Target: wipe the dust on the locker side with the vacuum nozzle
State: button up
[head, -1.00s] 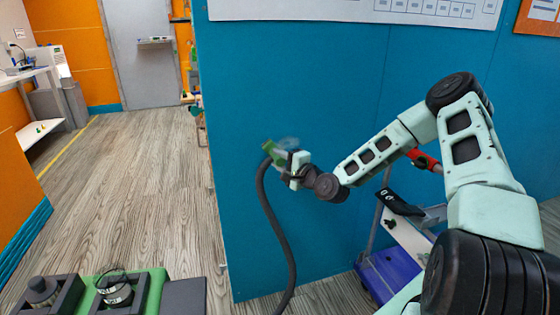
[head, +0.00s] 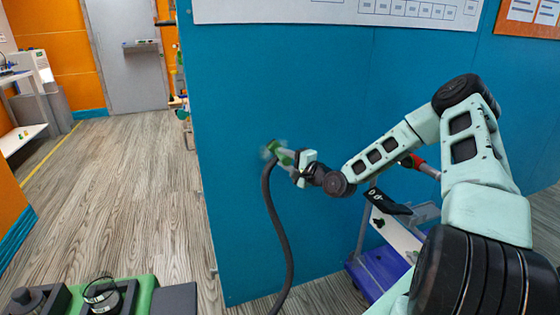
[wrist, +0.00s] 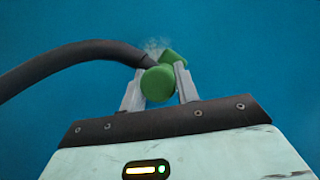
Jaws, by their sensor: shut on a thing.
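The locker side is a large flat blue panel (head: 300,80) in the head view, and it fills the wrist view (wrist: 260,60). A small pale grey dust patch (head: 267,152) lies on it, showing as a faint smudge in the wrist view (wrist: 154,45). My gripper (head: 295,160) is shut on the green vacuum nozzle (head: 283,154), also seen between the fingers in the wrist view (wrist: 158,82). The nozzle's head is at the dust's right edge, close to the panel; contact cannot be told. Part of the dust is hidden behind the nozzle in the wrist view.
A dark hose (head: 281,235) hangs from the nozzle down along the panel. A blue and white cart (head: 378,268) stands under my arm at the right. A green and black unit (head: 130,298) is at the front left. The wooden floor (head: 130,190) at the left is clear.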

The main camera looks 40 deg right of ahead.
jog(key=shift+s+d+r, duration=0.1)
jog(key=shift+s+d, duration=0.1)
jog(key=shift+d, duration=0.65)
jog(key=shift+s+d, duration=0.25)
jog(key=shift+d, duration=0.6)
jog(key=shift+s+d+r, duration=0.1)
jog(key=shift+s+d, duration=0.1)
jog(key=shift+d, duration=0.65)
jog(key=shift+f+p, duration=0.1)
jog(key=shift+p, duration=0.25)
jog(key=shift+w+a+p, duration=0.15)
jog(key=shift+w+a, duration=0.05)
jog(key=shift+a, duration=0.8)
jog(key=shift+w+a+p, duration=0.15)
jog(key=shift+a, duration=0.85)
jog(key=w+a, duration=0.2)
jog(key=a, duration=0.4)
jog(key=shift+w+a+p, duration=0.3)
jog(key=shift+a, duration=0.05)
jog(key=s+a+p, duration=0.1)
jog(key=s, duration=0.4)
jog(key=shift+s+a, duration=0.35)
jog(key=shift+s, duration=0.05)
jog(key=shift+s+a, duration=0.25)
jog(key=shift+s, duration=0.5)
jog(key=shift+s+a, duration=0.2)
jog(key=shift+s, duration=0.5)
